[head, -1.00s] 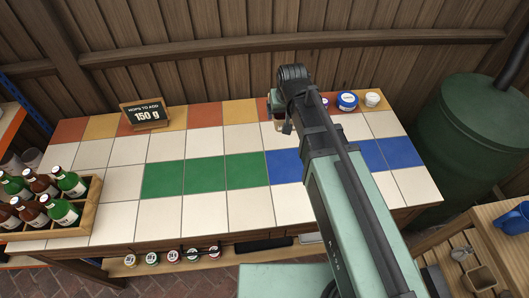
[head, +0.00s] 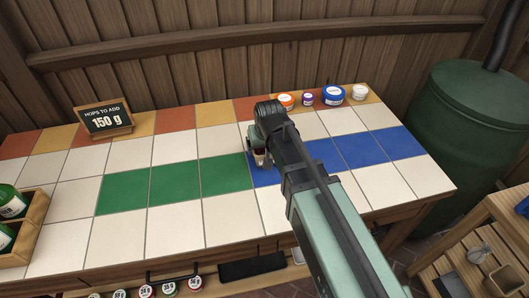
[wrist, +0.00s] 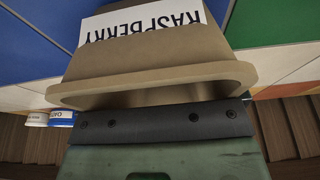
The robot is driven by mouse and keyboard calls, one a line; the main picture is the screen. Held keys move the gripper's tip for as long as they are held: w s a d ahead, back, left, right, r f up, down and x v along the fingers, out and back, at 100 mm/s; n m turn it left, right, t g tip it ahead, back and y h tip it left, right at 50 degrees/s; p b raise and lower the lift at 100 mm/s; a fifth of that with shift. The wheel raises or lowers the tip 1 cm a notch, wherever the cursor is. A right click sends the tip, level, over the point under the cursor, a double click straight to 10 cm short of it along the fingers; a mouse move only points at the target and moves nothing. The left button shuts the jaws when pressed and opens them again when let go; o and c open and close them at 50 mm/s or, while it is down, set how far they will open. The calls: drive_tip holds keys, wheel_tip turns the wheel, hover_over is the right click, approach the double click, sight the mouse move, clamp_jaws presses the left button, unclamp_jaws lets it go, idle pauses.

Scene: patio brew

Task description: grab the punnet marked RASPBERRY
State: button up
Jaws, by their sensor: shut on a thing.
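The punnet marked RASPBERRY (wrist: 150,62) fills the top middle of the wrist view. It is a tan tub with a broad rim and a white label that reads upside down. My gripper (wrist: 160,122) is shut on it at the rim side; the fingertips are not clearly seen. In the head view my gripper (head: 259,158) is over the left end of the blue tiles, beside the green ones. The punnet is mostly hidden there by my wrist, and I cannot tell whether it touches the tiles.
Several lidded tubs, among them a blue one (head: 333,96) and an orange one (head: 286,101), stand at the back right. A sign reading 150 g (head: 104,120) stands at the back left. A bottle crate (head: 32,225) sits at the left edge. The middle tiles are clear.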

drive_tip(key=shift+f, duration=0.15)
drive_tip(key=o, duration=0.7)
drive_tip(key=shift+r, duration=0.25)
drive_tip(key=p+v, duration=1.2)
drive_tip(key=s+d+m+g, duration=0.1)
drive_tip(key=s+d+g, duration=0.2)
drive_tip(key=s+d, duration=0.7)
drive_tip(key=shift+s+d+f+m, duration=0.3)
drive_tip(key=shift+s+d+f, duration=0.1)
drive_tip(key=shift+s, duration=0.3)
